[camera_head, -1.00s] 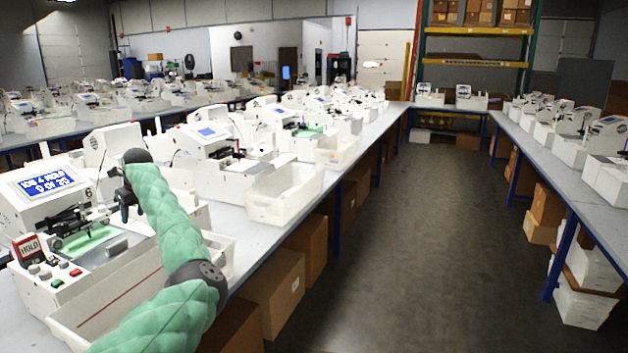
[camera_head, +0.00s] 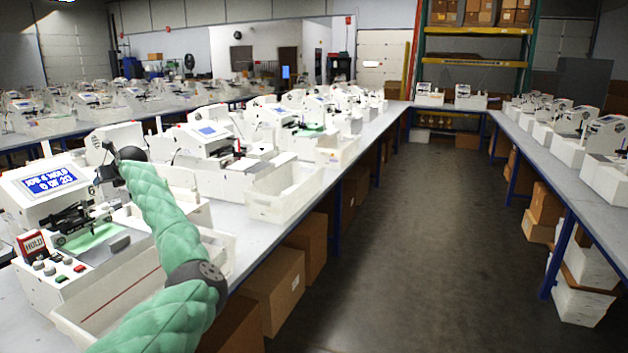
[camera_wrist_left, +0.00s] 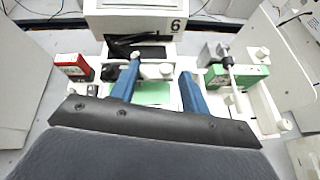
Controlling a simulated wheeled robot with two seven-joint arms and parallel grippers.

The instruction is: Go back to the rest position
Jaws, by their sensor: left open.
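My left arm (camera_head: 160,215), in a green padded sleeve, reaches in from the bottom of the head view over the nearest plotter (camera_head: 60,285). My left gripper (camera_wrist_left: 160,88) shows in the left wrist view as two blue fingers spread apart with nothing between them. It is above the plotter's green bed (camera_wrist_left: 152,95). In the head view the gripper (camera_head: 106,182) is a small dark shape beside the plotter's screen (camera_head: 50,181), partly hidden by the arm. The screen reads roughly "JOB 4 HOLD, 0 OF 20". My right gripper is out of view.
A red HOLD sign (camera_head: 33,245) and several buttons are at the plotter's front left. A white open bin (camera_head: 120,300) stands at its front, partly behind my arm. More plotters and bins line the bench. Cardboard boxes (camera_head: 272,290) sit underneath. The aisle floor (camera_head: 430,240) is clear.

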